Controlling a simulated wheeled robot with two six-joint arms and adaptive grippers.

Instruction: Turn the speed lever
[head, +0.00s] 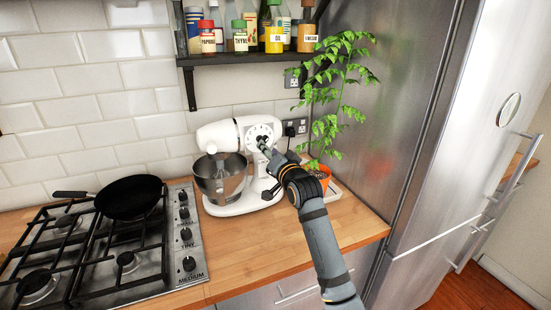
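A white stand mixer (222,134) with a steel bowl (221,178) stands on the wooden counter against the tiled wall. On its head is a round dial (262,131) with dark marks around it, where the speed lever appears to sit. My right gripper (266,149) reaches in from the lower right, with its fingertips at the lower edge of the dial. The fingers overlap the lever area, so I cannot tell whether they touch or hold the lever. The fingers are too small to show whether they are open or shut. My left gripper is not in view.
A gas hob (190,262) with a black pan (129,198) is on the left. A plant in an orange pot (325,183) stands close to the right of my gripper, beside the steel fridge (412,110). A shelf (240,58) with jars hangs above. The front counter is clear.

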